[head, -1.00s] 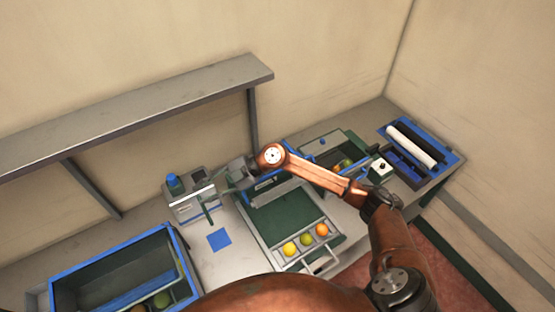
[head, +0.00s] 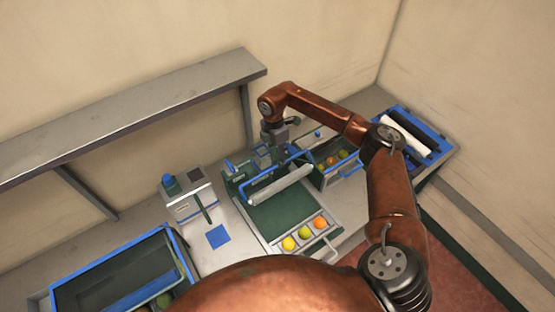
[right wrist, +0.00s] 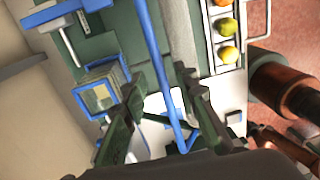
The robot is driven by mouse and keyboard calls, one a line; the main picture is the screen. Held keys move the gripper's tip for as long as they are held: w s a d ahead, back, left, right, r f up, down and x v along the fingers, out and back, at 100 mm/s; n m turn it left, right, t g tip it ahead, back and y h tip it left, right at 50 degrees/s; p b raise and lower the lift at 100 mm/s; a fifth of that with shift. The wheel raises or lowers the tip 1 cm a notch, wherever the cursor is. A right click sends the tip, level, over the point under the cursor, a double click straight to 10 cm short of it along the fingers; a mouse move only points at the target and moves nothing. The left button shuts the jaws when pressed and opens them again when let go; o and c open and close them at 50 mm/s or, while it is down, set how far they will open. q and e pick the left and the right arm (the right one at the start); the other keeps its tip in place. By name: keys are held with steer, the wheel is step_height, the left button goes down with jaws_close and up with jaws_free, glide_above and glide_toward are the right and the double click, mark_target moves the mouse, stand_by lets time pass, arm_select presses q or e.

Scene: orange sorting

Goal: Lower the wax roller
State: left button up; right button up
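The wax roller (head: 281,185) is a pale grey cylinder on a blue bar frame, across the back of a dark green bed. Its grey cylinder also shows in the right wrist view (right wrist: 181,40). My right gripper (head: 279,152) is over the blue frame, behind the roller. In the right wrist view its two dark fingers (right wrist: 160,115) stand wide apart, with a blue bar (right wrist: 159,75) running down between them. The fingers do not look closed on the bar; whether they touch it I cannot tell. My left gripper is not in view.
A tray (head: 331,238) with several fruits lies in front of the green bed. A grey machine with a blue knob (head: 187,196) stands left. Blue-rimmed crates stand front left (head: 66,280) and right of the roller. A shelf (head: 130,115) runs along the back wall.

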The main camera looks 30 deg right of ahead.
steer(key=shift+s+f, duration=0.1)
steer(key=shift+f, duration=0.85)
jaws_close()
